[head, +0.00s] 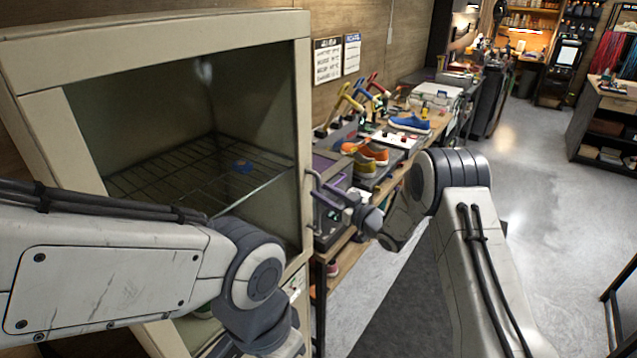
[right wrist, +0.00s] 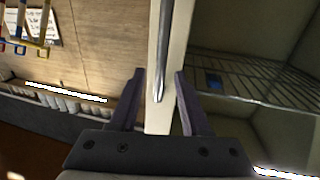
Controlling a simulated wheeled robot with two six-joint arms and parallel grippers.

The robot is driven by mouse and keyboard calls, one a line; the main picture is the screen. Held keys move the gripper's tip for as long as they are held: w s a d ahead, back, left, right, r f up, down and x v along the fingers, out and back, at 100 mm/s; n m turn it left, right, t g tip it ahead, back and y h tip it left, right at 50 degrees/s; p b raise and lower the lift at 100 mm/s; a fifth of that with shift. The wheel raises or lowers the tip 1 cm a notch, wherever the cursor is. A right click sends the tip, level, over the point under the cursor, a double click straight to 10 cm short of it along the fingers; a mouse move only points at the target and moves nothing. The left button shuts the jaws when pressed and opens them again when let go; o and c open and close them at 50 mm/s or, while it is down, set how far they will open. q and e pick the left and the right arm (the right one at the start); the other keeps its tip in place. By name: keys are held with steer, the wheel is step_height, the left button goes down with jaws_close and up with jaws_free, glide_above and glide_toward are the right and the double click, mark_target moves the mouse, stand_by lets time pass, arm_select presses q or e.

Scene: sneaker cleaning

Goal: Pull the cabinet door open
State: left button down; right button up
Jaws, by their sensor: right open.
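The cabinet (head: 150,32) is cream-framed and fills the left of the head view. Its glass-fronted door (head: 303,130) looks shut, and a wire shelf shows through the pane. My right gripper (head: 322,190) is open at the door's right-hand frame. In the right wrist view its purple fingers (right wrist: 160,88) stand apart on either side of the metal bar handle (right wrist: 166,60), which runs along the cream frame (right wrist: 157,122). Whether a finger touches the handle cannot be told. My left arm crosses in front of the cabinet's lower part; its gripper is out of the picture.
A workbench (head: 398,158) right of the cabinet holds a blue sneaker (head: 410,123), an orange sneaker (head: 366,152) and tools. A small blue item (head: 242,166) lies on the wire shelf (head: 190,172). The floor (head: 530,180) to the right is clear.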

steer(key=shift+p+x, duration=0.35)
steer(key=shift+x, duration=1.05)
jaws_close()
stand_by(0.4)
